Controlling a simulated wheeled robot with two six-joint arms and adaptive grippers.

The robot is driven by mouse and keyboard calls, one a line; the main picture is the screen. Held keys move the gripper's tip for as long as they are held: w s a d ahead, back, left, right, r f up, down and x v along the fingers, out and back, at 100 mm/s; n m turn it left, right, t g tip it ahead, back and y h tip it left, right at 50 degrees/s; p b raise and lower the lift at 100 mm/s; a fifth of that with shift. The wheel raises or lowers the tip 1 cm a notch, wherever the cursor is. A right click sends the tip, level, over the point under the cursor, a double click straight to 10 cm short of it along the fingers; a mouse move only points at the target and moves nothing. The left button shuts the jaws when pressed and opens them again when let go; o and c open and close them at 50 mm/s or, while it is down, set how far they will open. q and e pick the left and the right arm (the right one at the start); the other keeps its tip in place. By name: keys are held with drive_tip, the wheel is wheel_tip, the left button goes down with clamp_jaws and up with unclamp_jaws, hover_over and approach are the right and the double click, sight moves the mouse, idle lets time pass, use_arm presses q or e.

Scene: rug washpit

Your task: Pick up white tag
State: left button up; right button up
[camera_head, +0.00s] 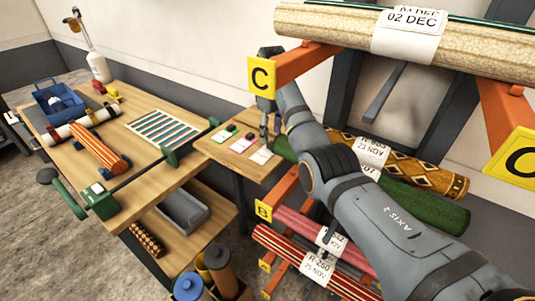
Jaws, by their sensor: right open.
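Several small pale cards or tags lie on the small wooden side table; the rightmost white tag (261,156) is nearest my right gripper, with a small pinkish piece by its upper edge. Another pale tag (241,145) lies to its left, and a third (221,136) further left. My right gripper (270,134) points down above the table's right part, just above and beside the rightmost tag. It is open, with nothing seen between its fingers. Whether it touches the table is unclear. My left gripper is out of view.
A rack with rolled rugs (475,50) and orange arms marked with yellow letter plates (262,76) stands close around my right arm. A workbench (160,163) at left holds a slatted panel (163,126), a blue bin (55,98) and rolls. Floor shows at lower left.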

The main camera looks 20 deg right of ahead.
sight(271, 143)
drive_tip(key=f, duration=0.2)
drive_tip(key=f+p, duration=0.1)
drive_tip(key=f, duration=0.1)
drive_tip(key=shift+w+d, duration=0.15)
drive_tip(key=shift+w, duration=0.1)
drive_tip(key=shift+s, duration=0.1)
drive_tip(key=c, duration=0.9)
drive_tip(key=shift+r, duration=0.1)
wheel_tip(271, 143, up, 10)
drive_tip(key=shift+f+b, duration=0.15)
drive_tip(key=shift+b, duration=0.45)
